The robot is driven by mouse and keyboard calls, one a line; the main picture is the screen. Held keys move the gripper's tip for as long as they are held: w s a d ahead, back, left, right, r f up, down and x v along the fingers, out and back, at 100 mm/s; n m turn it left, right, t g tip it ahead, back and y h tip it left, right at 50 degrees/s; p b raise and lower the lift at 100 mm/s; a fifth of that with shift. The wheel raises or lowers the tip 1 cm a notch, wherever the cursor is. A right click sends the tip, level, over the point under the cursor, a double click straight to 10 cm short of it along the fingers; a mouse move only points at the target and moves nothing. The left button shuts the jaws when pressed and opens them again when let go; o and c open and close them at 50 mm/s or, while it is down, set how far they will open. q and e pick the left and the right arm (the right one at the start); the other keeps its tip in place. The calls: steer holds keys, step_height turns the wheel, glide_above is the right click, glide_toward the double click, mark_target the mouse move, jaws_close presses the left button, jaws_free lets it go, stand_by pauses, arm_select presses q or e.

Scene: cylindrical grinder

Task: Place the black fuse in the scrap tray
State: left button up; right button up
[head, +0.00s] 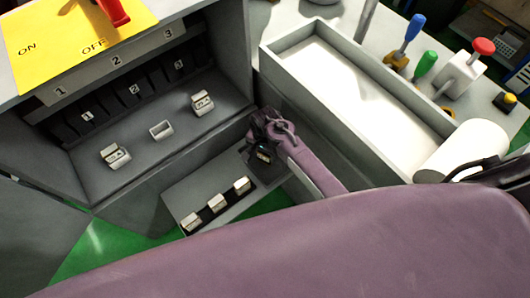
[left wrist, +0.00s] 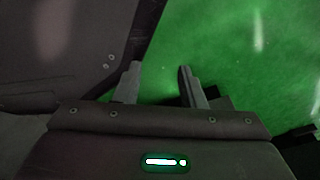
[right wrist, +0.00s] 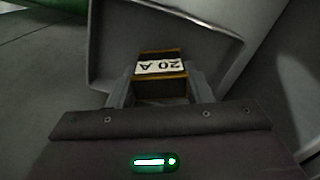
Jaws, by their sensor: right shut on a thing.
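My right gripper (head: 264,138) is by the lower right edge of the open fuse cabinet, left of a large grey tray. In the right wrist view this gripper (right wrist: 162,88) is shut on a dark fuse (right wrist: 160,66) with yellowish-brown edges and a white "20 A" label, upside down in the picture. The fuse is hard to make out in the head view. The large grey tray (head: 285,72) has a pale, empty-looking floor; I cannot tell whether it is the scrap tray. My left gripper (left wrist: 158,82) is open and empty above green floor, outside the head view.
Others (head: 203,102) sit inside the cabinet under numbers 1 to 3. A red lever (head: 113,10) tops the yellow ON/OFF panel (head: 60,40).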

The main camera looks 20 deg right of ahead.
steer(key=shift+f, duration=0.15)
steer(key=o, duration=1)
arm_select(q)
steer(key=shift+s, duration=0.1)
arm_select(e)
steer(key=shift+o, duration=0.2)
steer(key=shift+r, duration=0.25)
arm_select(q)
steer(key=s+p, duration=0.1)
steer(key=s, duration=0.1)
steer(key=s+a+p, duration=0.1)
steer(key=s, duration=0.2)
steer(key=shift+f, duration=0.1)
arm_select(e)
step_height(320, 180, up, 12)
